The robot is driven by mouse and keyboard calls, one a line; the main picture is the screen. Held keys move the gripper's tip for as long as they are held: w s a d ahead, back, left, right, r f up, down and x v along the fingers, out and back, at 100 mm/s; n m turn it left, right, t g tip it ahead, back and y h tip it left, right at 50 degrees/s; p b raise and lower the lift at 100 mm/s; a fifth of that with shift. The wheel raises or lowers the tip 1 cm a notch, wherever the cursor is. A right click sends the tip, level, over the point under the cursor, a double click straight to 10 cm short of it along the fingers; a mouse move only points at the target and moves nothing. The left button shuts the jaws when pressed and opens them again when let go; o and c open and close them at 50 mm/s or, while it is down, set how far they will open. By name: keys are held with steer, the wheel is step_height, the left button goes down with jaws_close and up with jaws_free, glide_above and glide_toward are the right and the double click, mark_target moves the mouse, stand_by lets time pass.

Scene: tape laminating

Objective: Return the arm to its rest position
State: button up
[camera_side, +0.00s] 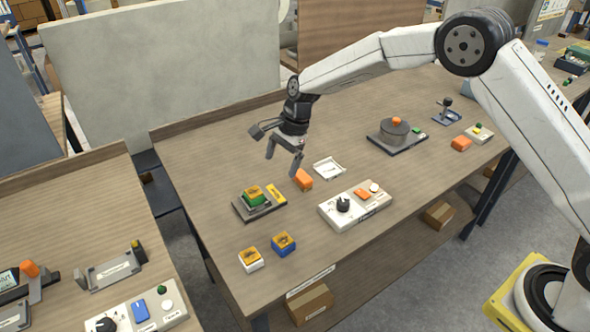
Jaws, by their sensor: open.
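My gripper (283,165) is open and empty above the middle of the wooden table (190,150), pointing down. My white arm reaches in from the right. An orange block (303,179) is just below and right of the fingertips; a gap between them is hard to judge. A white tray or frame (329,168) lies right of the gripper. A dark fixture (243,211) to the lower left carries a green and yellow block (255,194).
A white control box (355,205) with a black knob stands front right of the gripper. Two small yellow-topped blocks, one white (251,260) and one blue (283,243), sit near the front edge. A round device (396,133) stands at right. The table's left back is clear.

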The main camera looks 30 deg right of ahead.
steer(key=s+d+r+n+h, duration=0.1)
steer(key=s+d+n, duration=0.3)
steer(key=s, duration=0.5)
steer(key=s+d+r+n+t+h, duration=0.1)
steer(key=s+d+n, duration=0.4)
steer(key=s, duration=0.4)
steer(key=s+d+r+n+t+h, duration=0.1)
steer(key=s+d+n, duration=0.4)
steer(key=s, duration=0.4)
steer(key=shift+s+d+r+n+h, duration=0.2)
steer(key=shift+s+r+n+h, duration=0.15)
steer(key=shift+n, duration=0.35)
